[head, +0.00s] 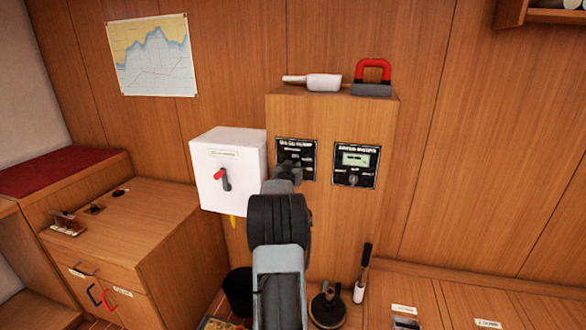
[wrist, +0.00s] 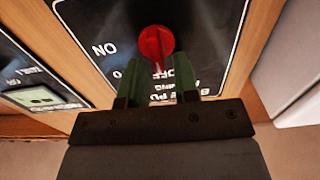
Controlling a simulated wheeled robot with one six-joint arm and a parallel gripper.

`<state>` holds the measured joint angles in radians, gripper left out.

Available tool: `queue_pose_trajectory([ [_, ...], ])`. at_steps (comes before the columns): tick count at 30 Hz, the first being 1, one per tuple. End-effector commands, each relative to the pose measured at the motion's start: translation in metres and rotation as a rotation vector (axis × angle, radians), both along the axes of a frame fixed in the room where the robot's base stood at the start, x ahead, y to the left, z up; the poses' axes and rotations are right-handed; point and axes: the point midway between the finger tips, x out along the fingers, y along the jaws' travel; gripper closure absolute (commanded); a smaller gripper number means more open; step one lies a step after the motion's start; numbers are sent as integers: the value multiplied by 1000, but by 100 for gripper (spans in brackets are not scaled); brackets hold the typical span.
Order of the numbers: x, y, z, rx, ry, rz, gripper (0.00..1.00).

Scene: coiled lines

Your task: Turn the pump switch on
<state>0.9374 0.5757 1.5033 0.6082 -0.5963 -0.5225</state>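The pump switch appears to be the round red knob (wrist: 154,43) on a black panel (wrist: 215,35) in the wrist view. In the head view my gripper (head: 288,174) is in front of the left black panel (head: 309,150) on the wooden cabinet and hides the knob there.
A second panel with a display and dial (head: 354,167) is to the right. A white box (head: 242,150) with a red-tipped lever (head: 221,178) is on the left. A white-and-grey tool (head: 320,83) and a red-handled block (head: 372,78) lie on the cabinet top (head: 300,99).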

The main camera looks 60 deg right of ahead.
Motion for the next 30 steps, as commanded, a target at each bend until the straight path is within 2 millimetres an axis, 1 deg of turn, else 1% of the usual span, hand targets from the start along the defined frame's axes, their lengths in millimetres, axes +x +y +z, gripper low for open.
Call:
queue_pose_trajectory([
  [1, 0, 0, 0, 0, 0, 0, 76],
  [6, 0, 0, 0, 0, 0, 0, 93],
  [9, 0, 0, 0, 0, 0, 0, 100],
  [20, -1, 0, -2, 8, -27, 0, 100],
  [26, -3, -1, -4, 39, -130, 0, 100],
  [30, -5, -1, -5, 74, -245, 0, 100],
])
